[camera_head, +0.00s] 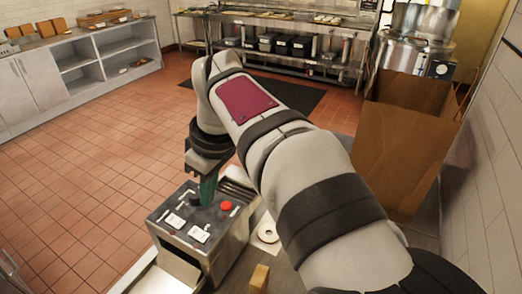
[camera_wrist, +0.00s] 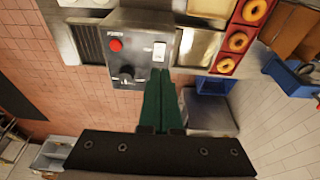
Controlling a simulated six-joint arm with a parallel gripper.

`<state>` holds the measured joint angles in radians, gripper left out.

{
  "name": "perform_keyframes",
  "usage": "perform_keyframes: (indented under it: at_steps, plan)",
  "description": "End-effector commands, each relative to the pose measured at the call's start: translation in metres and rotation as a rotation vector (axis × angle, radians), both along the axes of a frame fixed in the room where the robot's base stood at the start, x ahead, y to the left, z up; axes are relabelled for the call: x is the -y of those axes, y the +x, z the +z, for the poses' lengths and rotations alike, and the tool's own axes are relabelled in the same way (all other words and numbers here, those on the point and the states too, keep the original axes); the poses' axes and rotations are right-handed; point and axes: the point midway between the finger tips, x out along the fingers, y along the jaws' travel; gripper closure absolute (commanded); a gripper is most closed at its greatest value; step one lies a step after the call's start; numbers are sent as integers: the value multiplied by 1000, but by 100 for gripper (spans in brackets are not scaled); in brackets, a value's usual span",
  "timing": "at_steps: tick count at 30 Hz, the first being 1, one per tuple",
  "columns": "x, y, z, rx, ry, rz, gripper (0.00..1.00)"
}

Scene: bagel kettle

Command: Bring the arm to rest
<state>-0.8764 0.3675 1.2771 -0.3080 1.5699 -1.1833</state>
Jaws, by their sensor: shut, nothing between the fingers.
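My gripper (camera_head: 207,196) hangs down in the head view, with its green fingers over the top of a steel machine (camera_head: 224,258). In the wrist view my gripper (camera_wrist: 161,75) has its two green fingers together with nothing between them. The tips point at the control panel (camera_wrist: 132,55), close to a white switch and a black knob. I cannot tell whether the tips touch the panel. My arm reaches across the head view from the lower right and hides part of the counter.
A pale bagel (camera_head: 268,232) lies on the counter beside the machine. A large brown box-like panel (camera_head: 405,150) stands right of my arm, before a steel kettle (camera_head: 402,55). The wrist view shows a red tray (camera_wrist: 226,65) with bagels. Open tiled floor (camera_head: 95,165) lies left.

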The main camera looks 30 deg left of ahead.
Motion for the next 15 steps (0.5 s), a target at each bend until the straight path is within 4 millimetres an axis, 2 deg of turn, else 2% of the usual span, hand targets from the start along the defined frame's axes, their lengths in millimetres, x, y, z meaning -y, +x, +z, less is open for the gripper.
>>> perform_keyframes:
  at_steps: [6, 8, 11, 13, 15]
  plan:
    - [1, 0, 0, -1, 0, -4, 100]
    - [12, 4, 1, -9, -3, -48, 100]
    - [75, 14, 1, -61, -20, -311, 100]
    - [145, 12, -4, -121, -35, -621, 100]
    - [213, -8, -17, -189, -47, -960, 100]
